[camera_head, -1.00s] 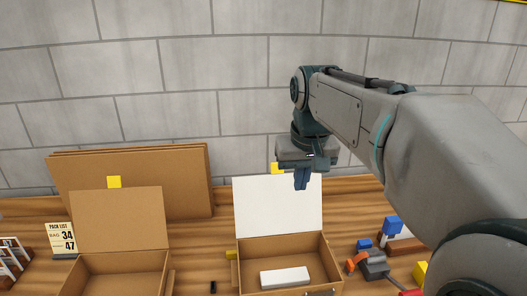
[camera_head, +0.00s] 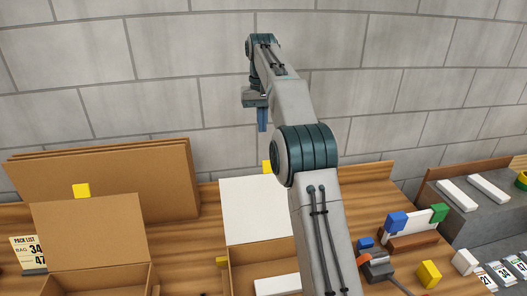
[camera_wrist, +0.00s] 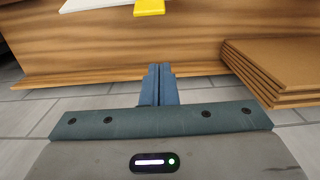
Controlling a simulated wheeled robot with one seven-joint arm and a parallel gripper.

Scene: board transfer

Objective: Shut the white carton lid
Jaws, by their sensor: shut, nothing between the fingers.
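The white carton lid (camera_head: 250,208) stands open and upright at the back of its brown carton (camera_head: 242,262). A yellow tab (camera_head: 267,167) is on its top edge. In the wrist view the lid's white edge (camera_wrist: 92,4) and yellow tab (camera_wrist: 150,7) show at the top. My gripper (camera_head: 262,128) is shut and empty, above the lid and apart from it. Its fingertips (camera_wrist: 160,68) also show in the wrist view, over the table's back edge. A white block (camera_head: 277,285) lies in the carton. My arm hides the carton's right side.
A second brown carton (camera_head: 90,230) with its lid up stands at the left. Brown boards (camera_head: 110,172) lean behind it; their stack shows in the wrist view (camera_wrist: 275,70). Blue, green and yellow blocks (camera_head: 429,273) lie at the right. A grey wall (camera_head: 180,60) is behind.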

